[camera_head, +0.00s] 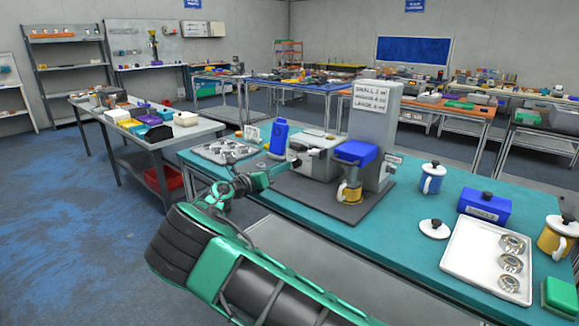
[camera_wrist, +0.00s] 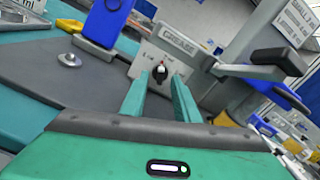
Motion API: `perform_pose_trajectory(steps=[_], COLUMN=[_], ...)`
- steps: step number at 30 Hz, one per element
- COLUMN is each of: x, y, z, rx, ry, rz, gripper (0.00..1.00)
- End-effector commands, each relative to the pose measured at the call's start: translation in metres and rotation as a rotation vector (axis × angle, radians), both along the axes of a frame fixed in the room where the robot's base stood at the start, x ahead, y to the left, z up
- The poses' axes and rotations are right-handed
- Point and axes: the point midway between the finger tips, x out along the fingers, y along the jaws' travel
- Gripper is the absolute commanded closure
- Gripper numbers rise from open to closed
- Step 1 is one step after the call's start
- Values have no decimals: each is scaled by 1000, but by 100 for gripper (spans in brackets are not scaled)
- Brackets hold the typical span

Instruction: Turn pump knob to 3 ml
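The pump is a light grey box (camera_head: 313,160) on a dark base at the middle of the teal table. Small ml markings flank the knob, too blurred to read surely. My gripper (camera_head: 291,164) is in front of the pump box. In the wrist view my gripper (camera_wrist: 160,80) has its two green fingers apart, with the knob showing between the fingertips. Whether the fingers touch the knob cannot be told.
A dark lever handle (camera_wrist: 276,63) juts out right of the knob. A tall grey dispenser (camera_head: 375,125) with a blue hopper, with a yellow mug (camera_head: 349,192) below, stands right. A white tray (camera_head: 470,262) lies farther right.

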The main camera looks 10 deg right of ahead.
Motion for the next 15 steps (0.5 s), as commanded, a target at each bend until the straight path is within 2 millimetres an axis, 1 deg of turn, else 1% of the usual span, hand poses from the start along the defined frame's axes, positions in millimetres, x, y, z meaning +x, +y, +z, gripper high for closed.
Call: perform_pose_trajectory(steps=[1,6,12,15], x=[5,19,28,29], y=[-8,-27,-38,-39], z=[0,0,0,0], rx=[1,1,0,0], ry=[0,1,0,0], rz=[-1,0,1,1], gripper=[72,72,72,72])
